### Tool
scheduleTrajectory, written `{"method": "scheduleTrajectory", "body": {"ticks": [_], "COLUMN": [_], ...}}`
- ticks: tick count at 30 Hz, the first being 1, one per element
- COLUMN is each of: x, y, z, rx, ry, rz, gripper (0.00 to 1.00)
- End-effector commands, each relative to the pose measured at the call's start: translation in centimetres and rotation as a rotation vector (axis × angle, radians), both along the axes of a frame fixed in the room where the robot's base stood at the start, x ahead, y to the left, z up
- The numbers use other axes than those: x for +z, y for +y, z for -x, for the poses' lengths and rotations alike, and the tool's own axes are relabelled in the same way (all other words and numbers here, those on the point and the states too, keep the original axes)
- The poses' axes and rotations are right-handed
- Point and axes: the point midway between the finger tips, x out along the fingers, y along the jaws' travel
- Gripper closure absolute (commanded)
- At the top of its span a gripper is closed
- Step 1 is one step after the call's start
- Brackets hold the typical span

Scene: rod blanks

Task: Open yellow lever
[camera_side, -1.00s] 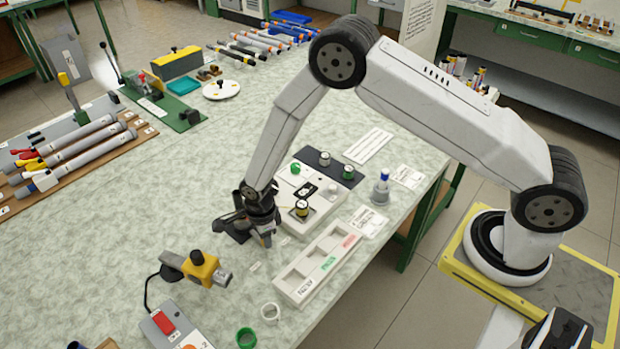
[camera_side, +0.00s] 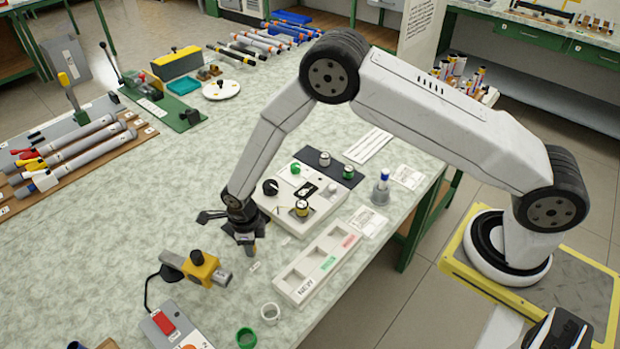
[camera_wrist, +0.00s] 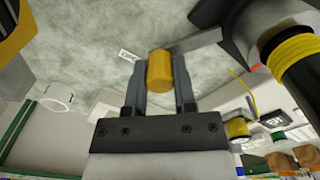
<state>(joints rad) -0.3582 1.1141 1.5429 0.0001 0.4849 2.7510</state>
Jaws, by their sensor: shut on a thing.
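My gripper (camera_side: 246,238) is shut on a short yellow-orange cylinder (camera_wrist: 160,70), held between the fingertips in the wrist view. In the side view it hangs over the bench, between the white box with knobs and the yellow clamp, and only a small bit of the cylinder shows at its tips. An upright lever with a yellow grip (camera_side: 64,79) stands at the far left, well away from my gripper. A smaller yellow handle (camera_side: 34,164) lies among red and blue ones on long grey tubes. I cannot tell which is the yellow lever.
The yellow clamp (camera_side: 203,271) is close in front of my gripper. The white box (camera_side: 322,208) is to its right, the compartment tray (camera_side: 309,284) front right. A white ring (camera_side: 270,311) and green ring (camera_side: 246,338) lie in front.

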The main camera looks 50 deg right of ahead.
Motion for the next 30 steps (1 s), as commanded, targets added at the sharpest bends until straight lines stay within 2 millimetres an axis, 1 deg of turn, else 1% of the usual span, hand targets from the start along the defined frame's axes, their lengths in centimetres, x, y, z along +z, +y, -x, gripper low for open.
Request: {"method": "scheduleTrajectory", "body": {"ticks": [5,6,8,9,22,26,30], "x": [0.1,0.1,0.1,0.1,0.3,1.0,2.2], "y": [0.1,0.1,0.1,0.0,0.0,0.0,0.0], "z": [-0.1,-0.1,-0.1,0.0,0.0,0.0,-0.1], "rx": [0.003,0.003,0.003,0.003,0.002,0.002,0.002], "ry": [-0.002,-0.002,-0.002,-0.001,-0.001,-0.001,-0.002], "rz": [-0.001,-0.001,-0.001,0.0,-0.001,0.0,-0.001], "gripper": [1.0,0.57,0.38,0.31,0.31,0.31,0.31]}}
